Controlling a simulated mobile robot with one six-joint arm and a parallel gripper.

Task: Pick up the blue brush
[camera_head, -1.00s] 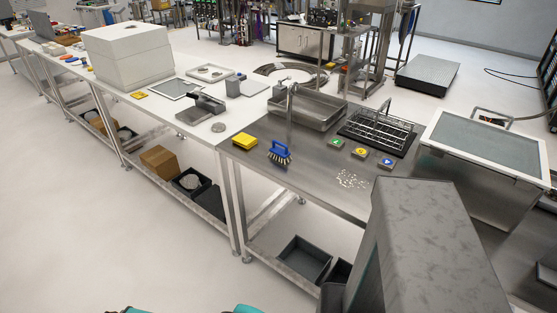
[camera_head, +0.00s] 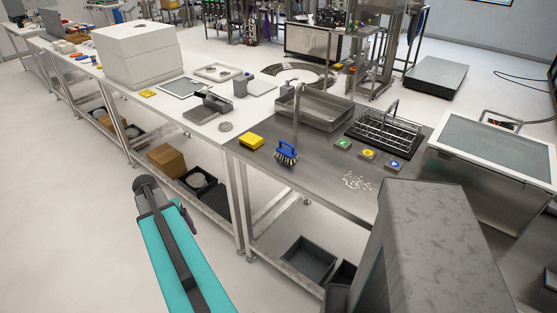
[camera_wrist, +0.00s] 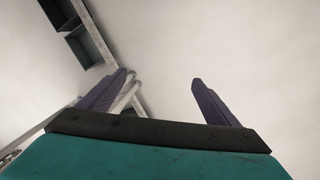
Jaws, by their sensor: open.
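The blue brush (camera_head: 285,152) stands on the steel counter (camera_head: 318,172), near its front left part. It has a blue handle on top and dark bristles with pale tips below. My arm reaches up from the bottom of the head view, left of the counter and well apart from the brush. My gripper is hidden or unclear in the head view. In the wrist view my gripper (camera_wrist: 160,86) has its two purple fingers spread wide with nothing between them. The brush is not in the wrist view.
A yellow sponge (camera_head: 250,140) lies just left of the brush. A sink (camera_head: 318,117) with a tall faucet is behind it. A wire rack (camera_head: 385,130) and three small coloured buttons are to the right. White bits (camera_head: 357,181) are scattered near the front edge.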

